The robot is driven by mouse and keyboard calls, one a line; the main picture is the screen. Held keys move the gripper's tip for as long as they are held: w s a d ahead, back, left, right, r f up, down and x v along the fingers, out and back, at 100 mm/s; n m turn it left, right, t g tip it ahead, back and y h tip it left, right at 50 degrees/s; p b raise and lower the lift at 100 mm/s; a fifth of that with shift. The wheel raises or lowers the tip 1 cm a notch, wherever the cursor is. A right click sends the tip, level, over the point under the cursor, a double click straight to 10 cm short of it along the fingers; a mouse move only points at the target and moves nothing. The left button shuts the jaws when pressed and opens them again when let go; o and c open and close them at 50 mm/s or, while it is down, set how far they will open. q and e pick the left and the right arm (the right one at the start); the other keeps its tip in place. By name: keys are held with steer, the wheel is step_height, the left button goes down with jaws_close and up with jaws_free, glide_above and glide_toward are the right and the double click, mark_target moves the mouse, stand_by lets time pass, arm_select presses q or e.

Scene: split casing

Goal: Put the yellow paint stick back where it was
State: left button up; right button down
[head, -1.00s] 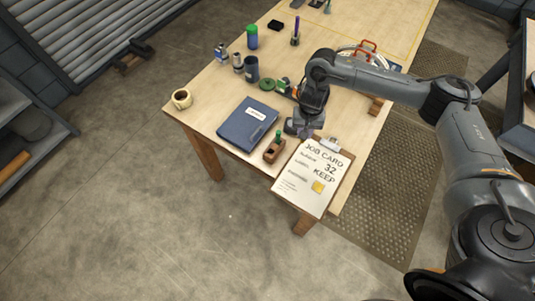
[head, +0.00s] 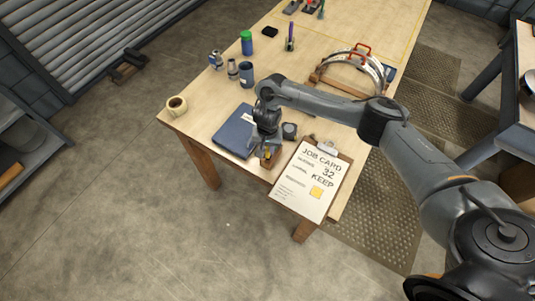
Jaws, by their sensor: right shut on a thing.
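My right gripper (head: 267,146) points down over a small wooden block (head: 271,162) near the front edge of the workbench. It is shut on the yellow paint stick (head: 267,154), of which only a small yellow bit shows below the fingers. The yellow bit is at the top of the block. I cannot tell whether it is inside the block or just above it. The gripper and wrist hide most of the stick and the block's upper part. My left gripper is not in view.
A dark blue binder (head: 233,133) lies left of the block, partly behind the arm. A clipboard with a job card (head: 306,182) lies to the right. A tape roll (head: 176,106), cups, a green-capped bottle (head: 247,43) and a curved casing part (head: 352,68) stand farther off.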

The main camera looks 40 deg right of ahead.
mark_target(267, 156)
steer(key=shift+f, duration=1.95)
steer(key=shift+f, duration=0.1)
steer(key=c, duration=1)
jaws_free()
